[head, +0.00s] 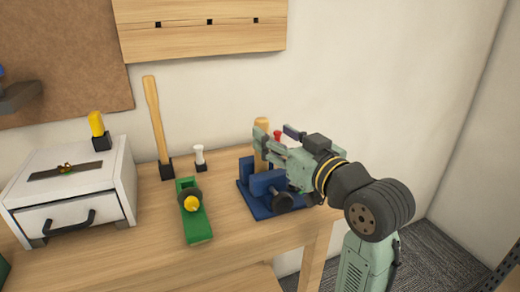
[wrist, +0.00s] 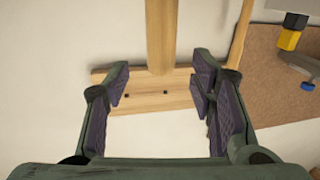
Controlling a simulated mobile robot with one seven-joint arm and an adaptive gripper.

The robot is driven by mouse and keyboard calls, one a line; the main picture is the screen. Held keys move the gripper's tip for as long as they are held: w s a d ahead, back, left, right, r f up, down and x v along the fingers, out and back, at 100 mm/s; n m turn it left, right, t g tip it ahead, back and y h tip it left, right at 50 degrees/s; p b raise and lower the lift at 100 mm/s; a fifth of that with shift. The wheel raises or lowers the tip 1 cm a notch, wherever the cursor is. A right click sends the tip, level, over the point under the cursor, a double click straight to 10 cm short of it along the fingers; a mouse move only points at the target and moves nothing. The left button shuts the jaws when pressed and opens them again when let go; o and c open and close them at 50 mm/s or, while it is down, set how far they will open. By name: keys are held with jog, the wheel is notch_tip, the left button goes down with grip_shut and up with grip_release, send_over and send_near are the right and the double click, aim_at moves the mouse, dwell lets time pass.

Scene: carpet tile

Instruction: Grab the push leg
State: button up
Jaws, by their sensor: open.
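The push leg looks to be the pale wooden post (head: 262,126) standing upright at the blue vise (head: 262,192) on the workbench; its lower part is largely hidden by my gripper and the vise. My gripper (head: 264,145) is level with its upper part, reaching in from the right. In the wrist view, which looks upside down, the post (wrist: 161,35) comes down from the top edge. Its end shows between the two spread fingers of my gripper (wrist: 160,82), with a gap on each side. The fingers are open and hold nothing.
On the workbench (head: 150,232) are a green plane (head: 194,222), an upright wooden handle (head: 156,118), a small white-topped item (head: 199,156) and a white drawer box (head: 75,187). A wooden board (head: 200,35) hangs on the wall behind. Open floor lies right.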

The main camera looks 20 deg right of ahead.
aim_at(266, 131)
jog(key=shift+w+a+f+p, duration=0.1)
jog(key=shift+w+a+p, duration=0.15)
jog(key=shift+w, duration=0.7)
jog(key=shift+w+a+f+p, duration=0.1)
jog(key=shift+w+a+p, duration=0.2)
jog(key=shift+w, duration=0.7)
jog(key=shift+w+a+p, duration=0.1)
jog(key=shift+w+p, duration=0.25)
jog(key=shift+w, duration=0.6)
grip_shut()
